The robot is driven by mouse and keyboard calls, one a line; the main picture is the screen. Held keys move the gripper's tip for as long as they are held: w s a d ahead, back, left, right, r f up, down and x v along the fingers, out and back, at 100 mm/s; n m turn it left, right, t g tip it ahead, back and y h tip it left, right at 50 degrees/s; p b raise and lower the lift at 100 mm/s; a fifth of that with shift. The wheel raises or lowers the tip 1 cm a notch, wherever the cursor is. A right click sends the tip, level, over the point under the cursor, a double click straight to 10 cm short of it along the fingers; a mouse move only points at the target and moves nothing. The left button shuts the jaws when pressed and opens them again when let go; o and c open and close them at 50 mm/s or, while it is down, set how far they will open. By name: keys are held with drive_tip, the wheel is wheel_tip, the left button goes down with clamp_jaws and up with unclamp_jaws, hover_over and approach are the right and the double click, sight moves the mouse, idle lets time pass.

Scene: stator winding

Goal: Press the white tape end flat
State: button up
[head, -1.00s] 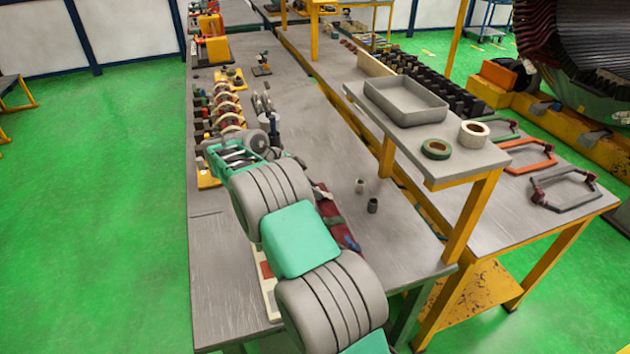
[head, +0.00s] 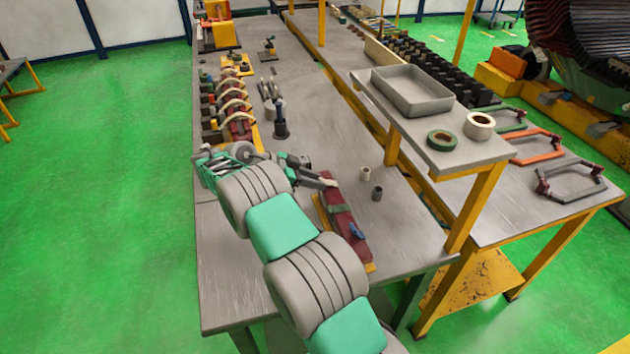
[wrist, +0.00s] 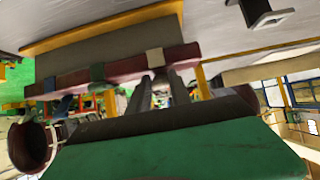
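A dark red bar (head: 347,225) lies on a yellow-edged support on the bench. It carries a green band (head: 340,209) and a blue piece (head: 357,232). My gripper (head: 322,182) is at the bar's far end. In the wrist view its two grey fingers (wrist: 160,75) point at the bar just below the white tape, with a narrow empty gap between them. Contact and a loose tape end cannot be made out.
Two small cups (head: 371,183) stand right of the bar. A raised shelf (head: 440,158) holds a grey tray (head: 410,92), a green roll (head: 442,140) and a white roll (head: 479,126). A rack of banded coils (head: 232,110) stands at the back left. The bench's front left is clear.

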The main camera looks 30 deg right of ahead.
drive_tip(key=o, duration=0.4)
drive_tip(key=shift+r, duration=0.1)
drive_tip(key=s+a+r+p, duration=0.1)
drive_tip(key=s+a+r, duration=0.4)
drive_tip(key=s+r, duration=0.7)
drive_tip(key=shift+s+a+r+p, duration=0.2)
drive_tip(key=shift+s+r+p, duration=0.1)
drive_tip(key=shift+s+r, duration=0.15)
drive_tip(key=shift+c, duration=0.3)
